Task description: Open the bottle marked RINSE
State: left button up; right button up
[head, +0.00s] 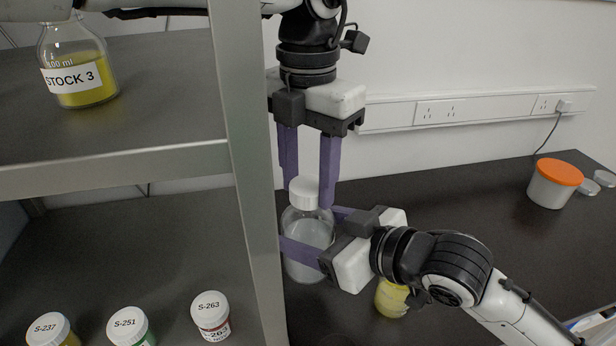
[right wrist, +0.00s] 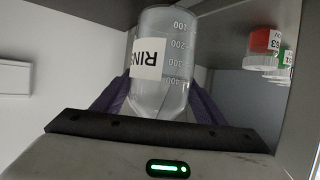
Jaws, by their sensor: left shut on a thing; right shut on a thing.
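The RINSE bottle (head: 303,262) is clear, holds a clear liquid and stands upright on the dark bench beside the shelf post. Its label, partly readable as "RIN", shows in the right wrist view (right wrist: 149,58). Its white cap (head: 304,192) is at the bottle's mouth; I see no clear gap between them. My left gripper (head: 308,190) points down from above, its purple fingers shut on the cap. My right gripper (head: 308,232) comes from the right, its fingers shut around the bottle body; they also show in the right wrist view (right wrist: 160,95).
A metal shelf post (head: 248,170) stands close left of the bottle. The shelf holds a STOCK 3 bottle (head: 80,75); several small jars, including S-263 (head: 211,314), sit below. A yellow container (head: 391,298) is under my right arm. An orange-lidded tub (head: 554,184) stands far right.

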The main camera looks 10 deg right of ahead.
pick_arm(q)
jog(key=o, duration=1.2)
jog(key=shift+r, duration=2.25)
jog(key=shift+c, duration=0.6)
jog(key=m, duration=0.1)
jog(key=r+m, duration=0.1)
jog(key=m, duration=0.3)
jog(key=shift+d+r, duration=0.15)
jog(key=shift+r, duration=0.1)
jog(key=m, duration=0.2)
jog(key=r+m, duration=0.1)
jog(key=shift+m, duration=0.4)
jog(key=m, duration=0.3)
jog(key=shift+r, duration=0.4)
jog(key=shift+a+f+m, duration=0.2)
jog(key=shift+f+m, duration=0.2)
jog(key=shift+f, duration=0.1)
notch_tip(320, 180, down, 7)
jog(key=shift+r, duration=0.1)
